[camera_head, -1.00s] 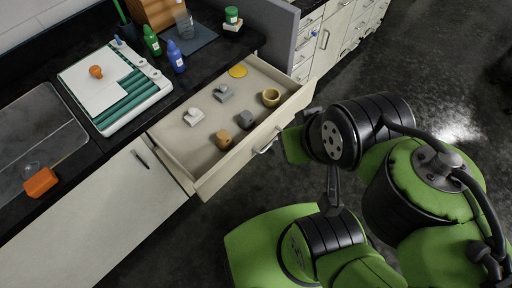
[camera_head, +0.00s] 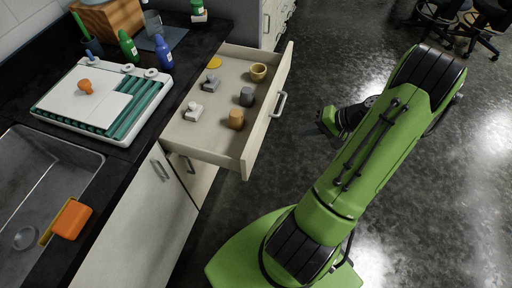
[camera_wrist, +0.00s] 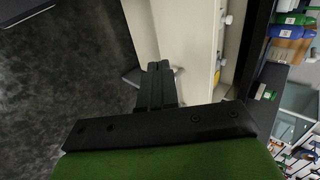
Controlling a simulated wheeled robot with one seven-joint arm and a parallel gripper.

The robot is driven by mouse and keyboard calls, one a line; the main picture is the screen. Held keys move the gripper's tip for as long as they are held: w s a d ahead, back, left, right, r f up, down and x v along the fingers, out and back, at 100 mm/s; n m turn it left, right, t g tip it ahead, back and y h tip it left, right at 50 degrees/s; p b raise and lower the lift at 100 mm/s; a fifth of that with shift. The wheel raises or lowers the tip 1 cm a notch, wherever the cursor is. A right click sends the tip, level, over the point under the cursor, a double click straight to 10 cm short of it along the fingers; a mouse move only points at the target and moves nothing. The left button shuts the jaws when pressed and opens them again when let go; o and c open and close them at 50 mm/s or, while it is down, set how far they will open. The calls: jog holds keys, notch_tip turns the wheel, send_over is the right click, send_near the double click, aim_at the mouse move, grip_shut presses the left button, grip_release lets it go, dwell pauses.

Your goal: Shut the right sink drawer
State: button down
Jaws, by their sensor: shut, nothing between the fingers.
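The cream sink drawer (camera_head: 210,131) stands pulled out from the counter in the head view. Its front panel (camera_head: 270,108) faces right and carries a metal handle (camera_head: 279,104). Inside it are a yellow bowl (camera_head: 258,72), a yellow disc, an orange-brown piece, a dark grey piece and small light pieces. My gripper (camera_head: 326,122) is to the right of the handle, apart from it in that view. In the wrist view my gripper's fingers (camera_wrist: 158,84) are together and empty, in front of the drawer's front panel (camera_wrist: 184,35). The fingers partly hide the handle.
The counter holds a white and green tray (camera_head: 105,98), a blue bottle (camera_head: 163,52), a green bottle (camera_head: 128,46) and a sink (camera_head: 50,175) with an orange sponge (camera_head: 72,219). Open dark floor (camera_head: 345,50) lies right of the drawer.

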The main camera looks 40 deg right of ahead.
jog(key=b, duration=0.3)
send_near(262, 136)
notch_tip(262, 136, down, 3)
jog(key=w+a, duration=0.2)
jog(key=shift+w+a+f, duration=0.3)
jog(key=shift+w, duration=0.05)
jog(key=shift+w+a+r+b, duration=0.1)
jog(key=shift+w+a+b, duration=0.1)
jog(key=shift+w+b, duration=0.1)
